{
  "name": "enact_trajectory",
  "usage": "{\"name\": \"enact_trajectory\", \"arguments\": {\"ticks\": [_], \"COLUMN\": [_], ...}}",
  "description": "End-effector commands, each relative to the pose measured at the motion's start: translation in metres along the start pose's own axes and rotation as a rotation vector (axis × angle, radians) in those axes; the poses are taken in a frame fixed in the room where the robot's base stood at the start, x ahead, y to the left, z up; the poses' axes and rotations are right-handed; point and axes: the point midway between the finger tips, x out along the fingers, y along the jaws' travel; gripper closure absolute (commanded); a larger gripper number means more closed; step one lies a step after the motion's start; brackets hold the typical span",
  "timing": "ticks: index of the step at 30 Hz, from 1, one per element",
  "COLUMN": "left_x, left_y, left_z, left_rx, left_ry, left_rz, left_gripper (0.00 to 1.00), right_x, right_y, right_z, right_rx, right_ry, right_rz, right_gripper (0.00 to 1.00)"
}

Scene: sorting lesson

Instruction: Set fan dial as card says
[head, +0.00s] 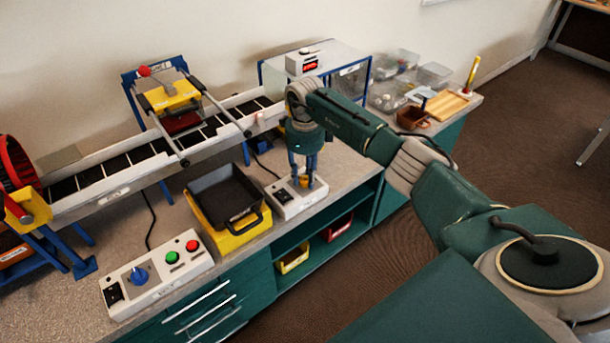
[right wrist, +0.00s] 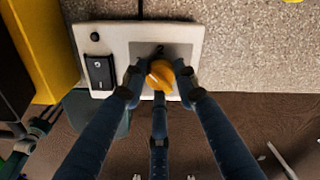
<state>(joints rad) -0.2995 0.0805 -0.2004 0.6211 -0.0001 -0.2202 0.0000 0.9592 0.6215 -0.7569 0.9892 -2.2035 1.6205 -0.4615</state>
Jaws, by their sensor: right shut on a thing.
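The fan dial (head: 307,182) is a small orange-yellow knob on a white control box (head: 283,208) near the bench's front edge. In the right wrist view the dial (right wrist: 160,76) sits on a grey patch with a dark mark above it that looks like a 2. My right gripper (head: 303,178) comes down from above, and its blue fingers are shut around the dial; it also shows in the right wrist view (right wrist: 158,88). The fingers partly hide the dial's pointer and scale. I cannot make out a readable card. My left gripper is not in view.
A black tray on a yellow stand (head: 228,238) is just left of the box. A second control box (head: 154,272) has a blue knob and green and red buttons. A conveyor (head: 120,172) runs behind. A clear case (head: 345,80) stands at the back.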

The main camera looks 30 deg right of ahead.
Motion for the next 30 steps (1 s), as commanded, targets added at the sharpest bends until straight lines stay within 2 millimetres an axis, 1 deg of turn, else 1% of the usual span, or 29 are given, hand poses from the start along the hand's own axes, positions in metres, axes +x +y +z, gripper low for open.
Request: {"name": "enact_trajectory", "arguments": {"ticks": [12, 18, 24, 30], "left_x": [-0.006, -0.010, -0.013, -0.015], "left_y": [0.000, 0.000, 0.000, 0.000], "left_z": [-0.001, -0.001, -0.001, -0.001], "left_rx": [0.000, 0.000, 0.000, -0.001], "left_ry": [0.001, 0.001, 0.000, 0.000], "left_rz": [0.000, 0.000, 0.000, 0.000], "left_gripper": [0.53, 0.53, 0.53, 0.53], "right_x": [-0.001, -0.001, -0.001, -0.001], "right_y": [-0.001, -0.001, -0.001, -0.001], "right_z": [0.000, 0.000, 0.000, 0.000], "right_rx": [0.393, 0.557, 0.681, 0.757], "right_ry": [0.000, -0.001, -0.001, -0.001], "right_rz": [-0.001, -0.001, -0.002, -0.001], "right_gripper": [0.98, 0.98, 0.98, 0.98]}}
